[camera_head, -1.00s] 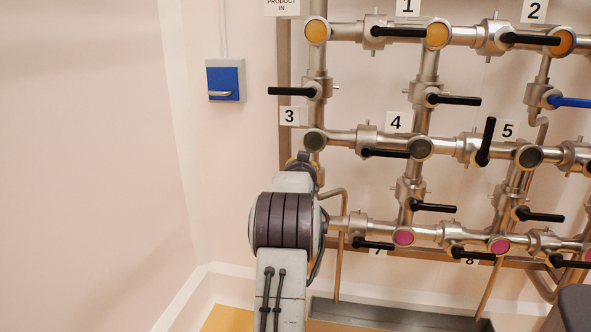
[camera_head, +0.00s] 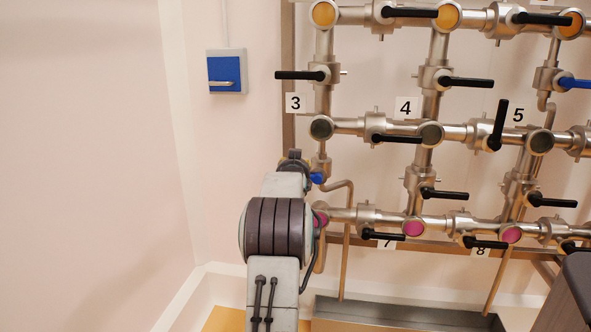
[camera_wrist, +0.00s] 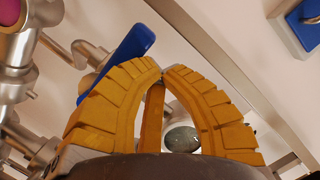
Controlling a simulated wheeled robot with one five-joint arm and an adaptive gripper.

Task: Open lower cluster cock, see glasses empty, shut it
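A blue cock handle (camera_head: 317,178) shows beside the end of my arm in the head view, below the grey glass left of label 4. In the wrist view a blue handle (camera_wrist: 130,46) lies beyond my left finger; contact cannot be told. My gripper (camera_wrist: 162,74) has its yellow fingertips together, with no handle between them. The lower-row sight glasses are pink (camera_head: 413,228), (camera_head: 510,234); a third (camera_head: 321,220) is partly hidden. A pink glass also shows in the wrist view (camera_wrist: 10,14). The middle-row glasses are grey (camera_head: 320,128).
Black-handled cocks (camera_head: 400,138) crowd the pipework. Another blue handle (camera_head: 575,83) is at the upper right. The top glasses (camera_head: 323,14) are amber. A blue wall box (camera_head: 226,72) hangs at left. A grey trough (camera_head: 395,314) lies below. The left wall is bare.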

